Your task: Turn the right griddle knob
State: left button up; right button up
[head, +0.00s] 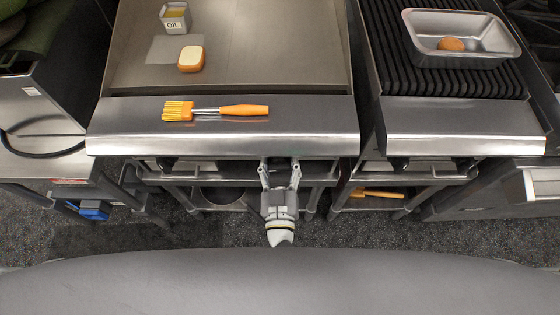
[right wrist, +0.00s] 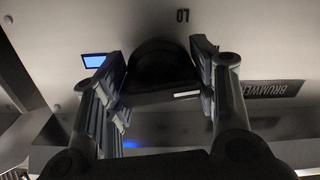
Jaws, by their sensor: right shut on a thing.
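The griddle (head: 250,50) is a flat steel plate with a broad front ledge. My right gripper (head: 280,163) is at the griddle's front panel, just under the ledge. In the right wrist view, the black, rounded griddle knob (right wrist: 160,62) sits between the two fingers of this gripper (right wrist: 160,85), which are shut on it from both sides. The ledge and the gripper hide this knob in the head view. Another dark knob (head: 168,163) shows further left on the same panel. My left gripper is not in view.
An orange-handled brush (head: 235,110) lies on the ledge. A ribbed grill (head: 390,60) with a metal pan (head: 418,22) stands at right. A shelf below holds an orange-handled tool (head: 380,194).

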jog(key=shift+c, duration=0.6)
jog(key=shift+m, duration=0.4)
jog(key=m, duration=0.3)
jog(key=shift+m+p, duration=0.3)
jog(key=shift+m, duration=0.1)
jog(key=m, duration=0.4)
jog(key=shift+m, duration=0.3)
jog(key=m+b, duration=0.1)
jog(key=m, duration=0.4)
jog(key=shift+f, duration=0.1)
jog(key=m+b, duration=0.1)
jog(key=m, duration=0.4)
jog(key=shift+b, duration=0.3)
jog(key=shift+m, duration=0.5)
jog(key=o, duration=1)
